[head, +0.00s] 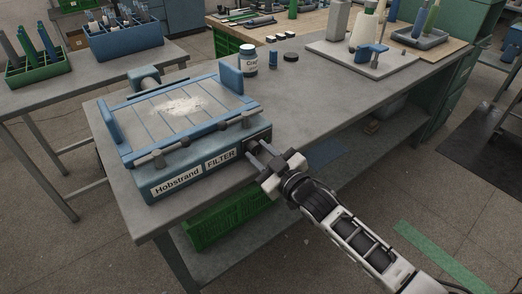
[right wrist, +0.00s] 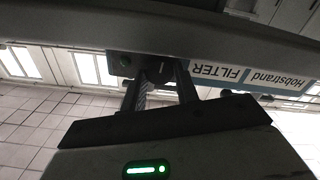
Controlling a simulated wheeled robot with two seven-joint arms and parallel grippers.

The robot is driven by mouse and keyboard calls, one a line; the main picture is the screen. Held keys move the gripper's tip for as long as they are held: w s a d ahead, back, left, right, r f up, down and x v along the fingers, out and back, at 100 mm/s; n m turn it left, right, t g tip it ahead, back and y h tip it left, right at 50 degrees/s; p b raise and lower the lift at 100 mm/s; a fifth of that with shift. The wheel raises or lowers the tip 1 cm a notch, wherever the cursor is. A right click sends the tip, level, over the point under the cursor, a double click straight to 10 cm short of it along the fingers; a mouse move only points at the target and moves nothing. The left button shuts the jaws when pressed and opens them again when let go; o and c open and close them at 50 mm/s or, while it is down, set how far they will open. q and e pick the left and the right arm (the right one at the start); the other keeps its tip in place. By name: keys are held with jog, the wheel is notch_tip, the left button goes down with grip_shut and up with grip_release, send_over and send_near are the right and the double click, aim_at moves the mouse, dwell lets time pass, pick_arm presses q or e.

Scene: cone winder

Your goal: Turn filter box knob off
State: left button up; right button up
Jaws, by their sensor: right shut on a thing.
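The blue filter box (head: 142,172), labelled "Hobstrand FILTER", sits at the left end of the grey bench. White fluff lies on its slatted top. Its dark knob (right wrist: 161,73) is on the front face, right of the FILTER label in the head view, and is mostly hidden there by my gripper. My right gripper (head: 259,155) reaches the box's front from the lower right. In the right wrist view its two fingers (right wrist: 160,90) are on either side of the knob, shut on it. The knob's exact setting is hard to read. My left gripper is not in view.
A grey board (head: 335,50) with a cone stands further right. A green crate (head: 225,216) is under the bench. The bench's middle is clear.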

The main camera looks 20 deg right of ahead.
jog(key=shift+n, duration=0.5)
jog(key=o, duration=1)
jog(key=shift+c, duration=0.2)
jog(key=v, duration=1.6)
